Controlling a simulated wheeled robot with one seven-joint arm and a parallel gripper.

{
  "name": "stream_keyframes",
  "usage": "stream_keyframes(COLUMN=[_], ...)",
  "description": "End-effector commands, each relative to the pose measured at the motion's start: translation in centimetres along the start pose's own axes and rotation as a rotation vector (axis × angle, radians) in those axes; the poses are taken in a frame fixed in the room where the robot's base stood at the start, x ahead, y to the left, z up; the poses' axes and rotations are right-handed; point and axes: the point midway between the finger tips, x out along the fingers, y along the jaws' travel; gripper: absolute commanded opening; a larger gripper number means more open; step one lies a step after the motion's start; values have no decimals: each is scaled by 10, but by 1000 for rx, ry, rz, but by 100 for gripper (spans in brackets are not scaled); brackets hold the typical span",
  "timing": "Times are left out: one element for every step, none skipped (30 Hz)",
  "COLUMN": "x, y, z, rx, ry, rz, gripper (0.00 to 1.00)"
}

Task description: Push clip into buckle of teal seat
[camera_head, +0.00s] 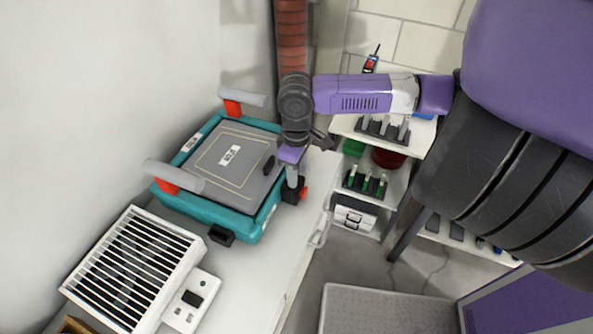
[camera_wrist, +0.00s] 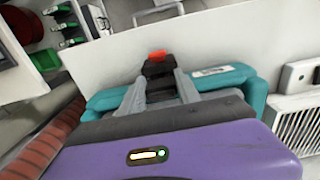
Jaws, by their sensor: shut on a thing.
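The teal seat (camera_head: 205,212) sits on a white worktop, with a grey padded top. Its teal shell also shows in the wrist view (camera_wrist: 225,76). My gripper (camera_head: 291,181) points down at the seat's right side. In the wrist view my gripper (camera_wrist: 160,92) is shut on a narrow black part, which looks like the clip (camera_wrist: 160,86). Directly beyond it is the black buckle (camera_head: 292,192) with a red end, also in the wrist view (camera_wrist: 156,68). Clip and buckle appear touching or very close; the fingers hide how deep the clip sits.
A white slatted unit (camera_head: 132,268) stands left of the seat's front. Another black fitting (camera_head: 221,236) is on the seat's near side. Shelves (camera_head: 395,143) with tools stand right.

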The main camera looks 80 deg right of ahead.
Motion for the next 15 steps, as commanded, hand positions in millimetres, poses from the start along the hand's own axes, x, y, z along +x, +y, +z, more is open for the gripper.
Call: stream_keyframes(x=[1,1,2,2,3,4,5,6,6,7,8,9,9,10,11], y=[0,0,0,0,0,0,0,0,0,0,0,0,0,0,0], z=[0,0,0,0,0,0,0,0,0,0,0,0,0,0,0], rx=[0,0,0,0,0,0,0,0,0,0,0,0,0,0,0], ry=[0,0,0,0,0,0,0,0,0,0,0,0,0,0,0], rz=[0,0,0,0,0,0,0,0,0,0,0,0,0,0,0], gripper=[0,0,0,0,0,0,0,0,0,0,0,0,0,0,0])
